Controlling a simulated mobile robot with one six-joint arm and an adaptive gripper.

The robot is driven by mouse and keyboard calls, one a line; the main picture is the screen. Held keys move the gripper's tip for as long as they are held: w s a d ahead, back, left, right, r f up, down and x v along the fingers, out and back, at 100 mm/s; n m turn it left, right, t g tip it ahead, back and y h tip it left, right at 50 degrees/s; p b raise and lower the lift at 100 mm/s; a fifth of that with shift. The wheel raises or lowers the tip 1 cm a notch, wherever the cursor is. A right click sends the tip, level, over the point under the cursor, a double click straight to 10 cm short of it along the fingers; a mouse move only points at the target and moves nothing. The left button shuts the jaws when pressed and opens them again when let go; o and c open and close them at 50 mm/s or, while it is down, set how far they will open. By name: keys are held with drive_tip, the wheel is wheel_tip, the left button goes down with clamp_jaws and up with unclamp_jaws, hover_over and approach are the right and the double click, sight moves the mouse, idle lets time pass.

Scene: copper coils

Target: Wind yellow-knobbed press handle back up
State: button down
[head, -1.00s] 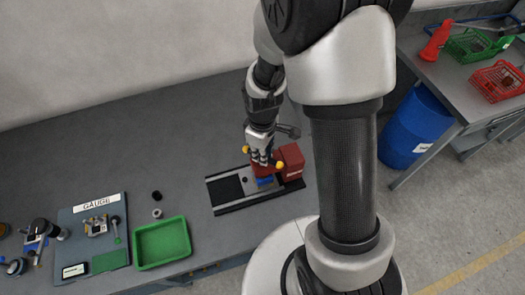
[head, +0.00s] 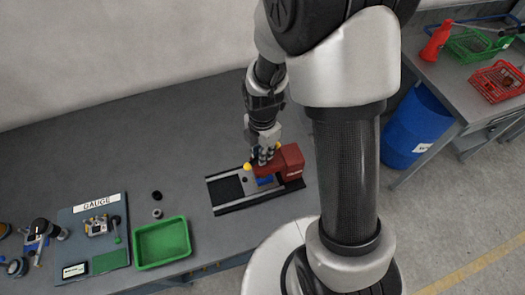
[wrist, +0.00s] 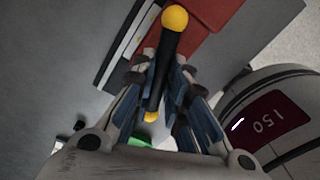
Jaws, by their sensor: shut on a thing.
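The red press (head: 291,162) stands at the right end of its black base (head: 228,208) on the grey bench. My gripper (head: 262,158) is over the press, on its left side. In the wrist view, my gripper (wrist: 168,100) is shut on the dark press handle (wrist: 163,62). One yellow knob (wrist: 174,18) shows at the handle's far end, and a second yellow knob (wrist: 151,116) shows between the fingers. A yellow knob also shows in the head view (head: 248,167). A blue piece (head: 265,181) lies under the press head. My fingers hide part of the handle.
A green tray (head: 162,242) and a gauge board (head: 92,240) are to the left on the bench. A blue barrel (head: 419,127) stands right of my arm. The bench behind the press is clear.

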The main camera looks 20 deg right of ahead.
drive_tip(key=shift+s+f, duration=0.2)
drive_tip(key=shift+s, duration=0.1)
drive_tip(key=n, duration=0.4)
drive_tip(key=shift+n, duration=0.3)
drive_tip(key=n, duration=0.3)
drive_tip(key=shift+d+r+n, duration=0.1)
drive_tip(key=shift+r+n, duration=0.05)
drive_tip(key=shift+n, duration=0.25)
drive_tip(key=c, duration=1.6)
unclamp_jaws()
drive_tip(key=shift+w, duration=0.1)
drive_tip(key=shift+w+r, duration=0.15)
drive_tip(key=shift+r, duration=0.05)
